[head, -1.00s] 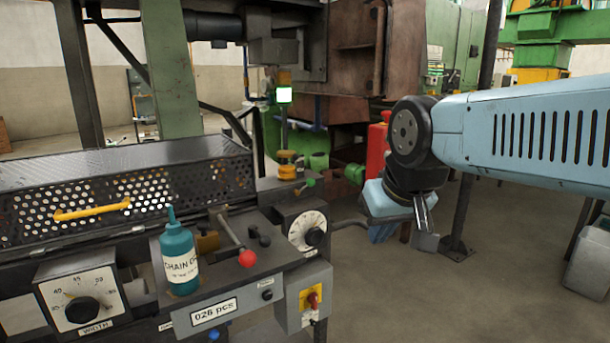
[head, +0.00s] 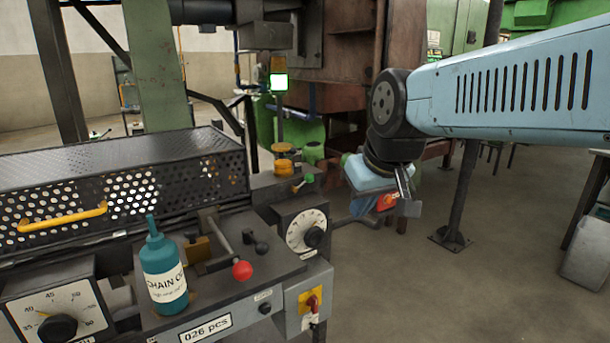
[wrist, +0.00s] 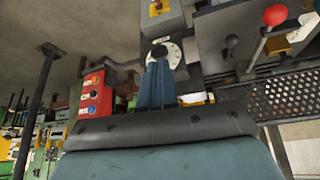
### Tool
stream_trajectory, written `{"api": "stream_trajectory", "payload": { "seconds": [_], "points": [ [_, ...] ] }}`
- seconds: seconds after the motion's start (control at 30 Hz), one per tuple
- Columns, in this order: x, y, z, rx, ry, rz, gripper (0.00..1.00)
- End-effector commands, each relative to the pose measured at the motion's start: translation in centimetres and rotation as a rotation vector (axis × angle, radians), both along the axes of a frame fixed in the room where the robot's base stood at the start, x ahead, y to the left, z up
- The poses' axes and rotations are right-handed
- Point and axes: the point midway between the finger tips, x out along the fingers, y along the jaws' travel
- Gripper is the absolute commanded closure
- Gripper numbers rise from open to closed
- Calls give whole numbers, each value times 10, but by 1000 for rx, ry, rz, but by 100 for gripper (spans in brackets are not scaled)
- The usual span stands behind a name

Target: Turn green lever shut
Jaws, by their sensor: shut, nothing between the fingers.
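The green lever, a short handle with a green knob (head: 309,178), sits beside a yellow round fitting (head: 284,167) on the machine's right end in the head view. I cannot make out the lever in the wrist view; my fingers and wrist may hide it. My gripper (head: 360,205) is right of the lever in the head view, apart from it. In the wrist view its blue fingers (wrist: 157,62) are shut and empty, and their tips overlap the white dial in the picture.
A white dial (head: 306,231) and a red-knobbed lever (head: 242,270) are close by on the machine. A teal bottle (head: 162,275) stands on its ledge. A red box (wrist: 92,95) shows in the wrist view. A dark post (head: 463,170) stands right; floor around it is open.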

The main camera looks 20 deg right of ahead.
Motion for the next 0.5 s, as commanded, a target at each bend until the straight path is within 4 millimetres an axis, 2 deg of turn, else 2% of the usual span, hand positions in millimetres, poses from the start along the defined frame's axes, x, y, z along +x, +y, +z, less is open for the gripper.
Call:
{"api": "stream_trajectory", "payload": {
  "seconds": [0.3,0.5],
  "points": [
    [106,3,17,-96,-55,372,100],
    [176,-10,19,-174,-129,587,100]
  ]
}}
